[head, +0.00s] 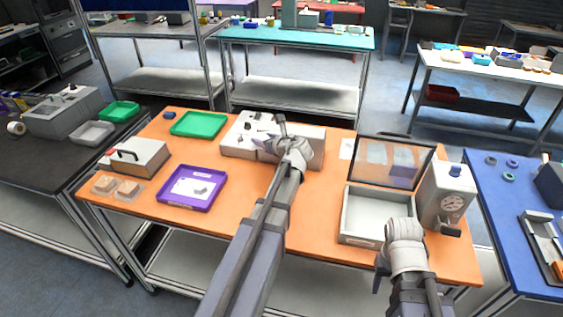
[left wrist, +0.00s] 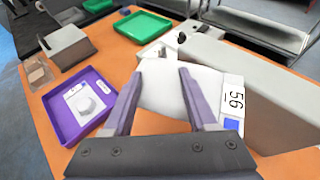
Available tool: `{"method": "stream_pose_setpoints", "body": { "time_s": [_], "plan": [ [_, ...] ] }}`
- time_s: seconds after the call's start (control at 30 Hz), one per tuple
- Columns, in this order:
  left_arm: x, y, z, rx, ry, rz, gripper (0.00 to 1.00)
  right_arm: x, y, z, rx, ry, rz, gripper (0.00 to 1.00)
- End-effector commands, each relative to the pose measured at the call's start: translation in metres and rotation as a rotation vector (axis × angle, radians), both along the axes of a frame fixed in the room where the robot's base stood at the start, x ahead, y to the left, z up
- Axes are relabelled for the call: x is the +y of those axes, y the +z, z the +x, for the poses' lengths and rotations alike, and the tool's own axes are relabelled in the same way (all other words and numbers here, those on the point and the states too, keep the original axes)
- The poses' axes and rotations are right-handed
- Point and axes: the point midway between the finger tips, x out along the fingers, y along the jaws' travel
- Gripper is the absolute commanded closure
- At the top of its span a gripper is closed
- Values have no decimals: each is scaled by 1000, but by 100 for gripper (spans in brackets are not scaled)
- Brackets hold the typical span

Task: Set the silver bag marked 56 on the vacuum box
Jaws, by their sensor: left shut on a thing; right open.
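The silver bag marked 56 (left wrist: 168,84) is between the jaws of my left gripper (left wrist: 155,75). Its white 56 label (left wrist: 233,95) faces the left wrist camera, with a blue patch below. In the head view my left gripper (head: 267,150) is at the front of the pale grey long box with dark knobs (head: 236,142), and my arm hides most of the bag. An open grey box with a raised clear lid (head: 347,215), apparently the vacuum box, stands at the right. My right gripper (head: 381,278) is open and empty by its front edge; its fingers are poorly visible.
A purple tray (head: 165,201), a green tray (head: 178,130), a handled box (head: 150,157) and small clear packs (head: 104,185) occupy the orange table's left side. A gauge unit (head: 433,191) stands right of the open box. The table's centre front is clear under my left arm.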

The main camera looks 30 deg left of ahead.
Motion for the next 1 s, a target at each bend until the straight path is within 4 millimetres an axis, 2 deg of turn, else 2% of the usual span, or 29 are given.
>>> {"method": "stream_pose_setpoints", "body": {
  "time_s": [0.27, 0.43, 1.0],
  "plan": [
    [-2, 2, -1, -1, -25, 2, 100, 0, 1, 0, 0, 0, 0, 50],
    [-2, -10, -1, -1, -24, 2, 100, 0, -10, 0, 0, 0, 0, 50],
    [-2, -107, -1, -1, -23, 2, 100, 0, -108, 0, 0, 0, 0, 50]
  ]
}}
